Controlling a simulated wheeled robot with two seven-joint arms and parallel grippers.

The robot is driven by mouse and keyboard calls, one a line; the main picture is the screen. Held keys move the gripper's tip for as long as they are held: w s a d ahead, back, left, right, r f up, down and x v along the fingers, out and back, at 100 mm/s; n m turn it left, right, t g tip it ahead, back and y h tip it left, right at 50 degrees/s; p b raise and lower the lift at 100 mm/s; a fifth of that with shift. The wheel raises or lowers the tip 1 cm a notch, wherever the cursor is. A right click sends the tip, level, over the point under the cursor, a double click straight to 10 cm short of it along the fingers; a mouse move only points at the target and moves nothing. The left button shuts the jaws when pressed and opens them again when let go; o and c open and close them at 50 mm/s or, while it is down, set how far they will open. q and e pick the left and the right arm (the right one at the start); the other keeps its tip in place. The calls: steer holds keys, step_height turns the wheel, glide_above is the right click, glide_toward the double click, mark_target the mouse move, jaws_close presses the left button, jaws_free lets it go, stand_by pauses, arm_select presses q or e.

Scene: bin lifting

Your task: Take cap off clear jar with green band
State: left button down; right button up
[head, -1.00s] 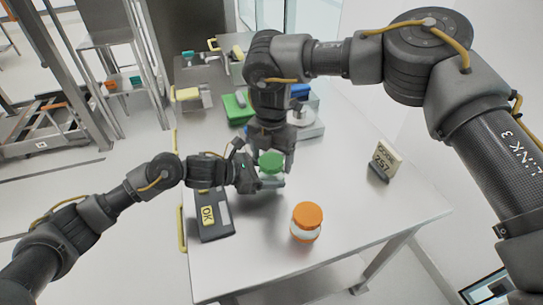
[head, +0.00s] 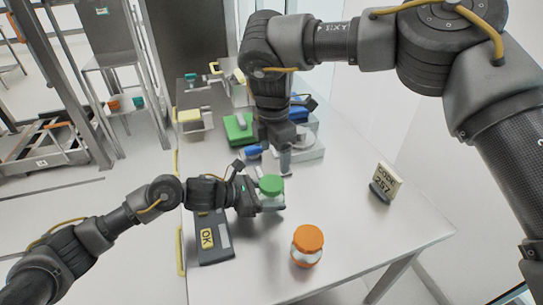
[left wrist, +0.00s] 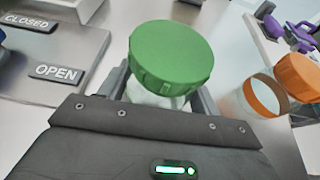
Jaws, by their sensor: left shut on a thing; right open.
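The clear jar (head: 273,201) stands at the middle of the table with a round green cap (head: 271,184) on its top. In the left wrist view the green cap (left wrist: 172,52) fills the upper middle, and a strip of the clear jar (left wrist: 152,97) shows below it. No separate green band can be told from the cap. My left gripper (head: 266,203) is shut on the jar's body from the left, below the cap. My right gripper (head: 283,160) is open and empty, pointing down behind and above the cap, apart from it.
A second clear jar with an orange lid (head: 307,240) stands nearer the front. A code sign (head: 386,183) stands at right. A green box (head: 238,128) and a scale (head: 308,148) are behind. The front right table is clear.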

mark_target(272, 182)
steer(key=m, duration=0.4)
steer(key=shift+s+r+m, duration=0.1)
steer(key=shift+m, duration=0.2)
arm_select(q)
steer(key=shift+w, duration=0.1)
arm_select(e)
steer(key=m, duration=0.3)
steer(key=shift+s+a+m+g, duration=0.15)
steer(key=shift+s+m+g, duration=0.05)
steer(key=shift+m+g, duration=0.1)
steer(key=m, duration=0.3)
steer(key=shift+s+a+f, duration=0.15)
steer(key=shift+s+f, duration=0.05)
steer(key=shift+f, duration=4)
